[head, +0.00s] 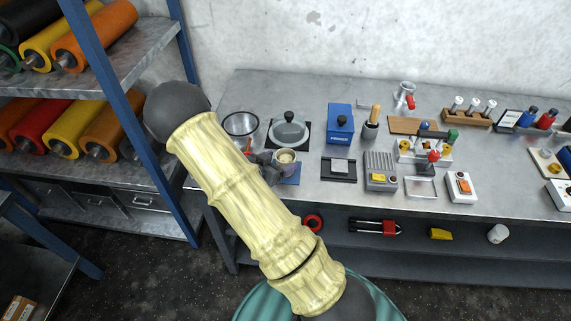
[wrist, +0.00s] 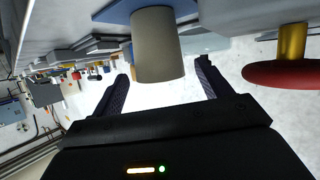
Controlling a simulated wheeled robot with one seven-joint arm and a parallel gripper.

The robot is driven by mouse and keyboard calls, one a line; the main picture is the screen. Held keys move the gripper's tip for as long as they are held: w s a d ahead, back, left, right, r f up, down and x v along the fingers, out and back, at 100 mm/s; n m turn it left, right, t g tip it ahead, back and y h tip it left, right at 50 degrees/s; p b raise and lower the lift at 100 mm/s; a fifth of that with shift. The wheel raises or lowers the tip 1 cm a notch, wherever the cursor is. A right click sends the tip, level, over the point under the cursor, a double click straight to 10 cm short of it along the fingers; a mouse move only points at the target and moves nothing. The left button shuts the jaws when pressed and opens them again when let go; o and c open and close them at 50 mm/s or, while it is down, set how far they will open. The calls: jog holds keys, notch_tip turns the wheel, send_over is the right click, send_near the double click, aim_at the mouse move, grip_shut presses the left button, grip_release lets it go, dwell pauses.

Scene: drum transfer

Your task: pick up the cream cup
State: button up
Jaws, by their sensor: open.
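The cream cup (head: 285,157) stands on a blue mat (head: 291,180) near the left front of the metal bench. In the wrist view, which is upside down, the cup (wrist: 157,48) shows as a beige cylinder ahead of my gripper, with the blue mat (wrist: 118,12) at its base. My gripper (wrist: 162,86) is open, with one finger on each side of the cup's line and nothing held. In the head view my gripper (head: 266,166) is dark, close to the cup's left side, and partly hidden by my arm. I cannot tell whether it touches the cup.
A lidded pot (head: 289,132) and a metal bowl (head: 240,123) stand behind the cup. A red disc on a brass stem (wrist: 288,72) is beside my gripper. A dark tray (head: 338,168) and a grey device (head: 380,172) stand to the right. A roller rack (head: 110,65) is at left.

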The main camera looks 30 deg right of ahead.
aim_at(291, 155)
jog(key=p+x, duration=0.1)
jog(key=x, duration=0.4)
jog(key=shift+d+p, duration=0.15)
jog(key=shift+p, duration=0.2)
jog(key=shift+c, duration=0.3)
jog(key=c, duration=1.1)
